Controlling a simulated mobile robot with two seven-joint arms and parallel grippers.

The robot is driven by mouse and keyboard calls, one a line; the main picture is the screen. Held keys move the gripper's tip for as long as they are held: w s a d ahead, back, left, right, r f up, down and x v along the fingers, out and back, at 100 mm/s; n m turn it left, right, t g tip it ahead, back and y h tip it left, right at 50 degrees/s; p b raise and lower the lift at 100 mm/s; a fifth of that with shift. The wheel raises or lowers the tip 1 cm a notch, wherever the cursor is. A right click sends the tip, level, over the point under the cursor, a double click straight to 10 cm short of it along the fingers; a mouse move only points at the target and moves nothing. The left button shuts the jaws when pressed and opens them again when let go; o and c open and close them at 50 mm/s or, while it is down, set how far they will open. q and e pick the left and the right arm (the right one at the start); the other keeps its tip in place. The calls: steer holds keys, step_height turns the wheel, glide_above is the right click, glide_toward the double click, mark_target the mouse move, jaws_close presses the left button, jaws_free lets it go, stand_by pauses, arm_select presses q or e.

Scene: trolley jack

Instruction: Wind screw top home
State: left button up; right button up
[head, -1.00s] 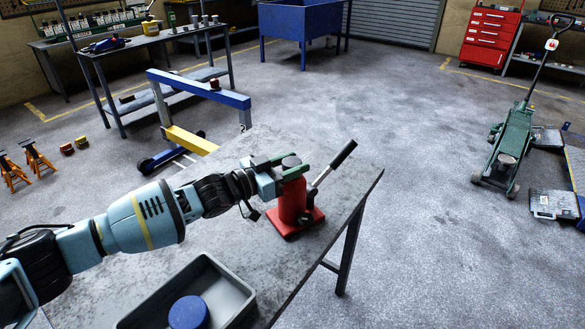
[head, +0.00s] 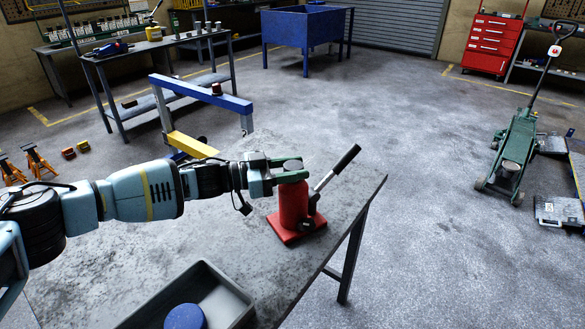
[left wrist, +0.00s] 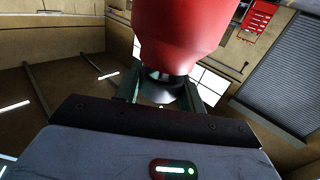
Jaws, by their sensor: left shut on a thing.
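A red bottle jack (head: 293,205) stands upright on its square red base on the grey workbench. Its grey screw top (head: 292,164) shows at the upper end, between the green fingers of my left gripper (head: 291,172). The gripper comes in from the left, level with the top, and is shut on it. In the left wrist view the red jack body (left wrist: 180,35) fills the upper middle, with the dark screw top (left wrist: 164,88) between the fingers. The fingers hide part of the screw top. My right gripper is not in view.
The jack's lever handle (head: 337,168) slants up to the right, close to the gripper. A grey tray (head: 232,293) holding a blue round thing (head: 185,317) lies at the bench's (head: 245,250) front. A blue and yellow frame (head: 200,92) stands behind the bench.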

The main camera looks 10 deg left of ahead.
arm_select(q)
steer(key=shift+d+r, duration=0.1)
steer(key=shift+r, duration=0.2)
steer(key=o, duration=1)
steer(key=shift+f, duration=0.1)
steer(key=shift+s+a, duration=0.1)
steer(key=shift+a, duration=0.1)
steer(key=v, duration=0.7)
steer(key=shift+a, duration=0.2)
steer(key=shift+f, duration=0.1)
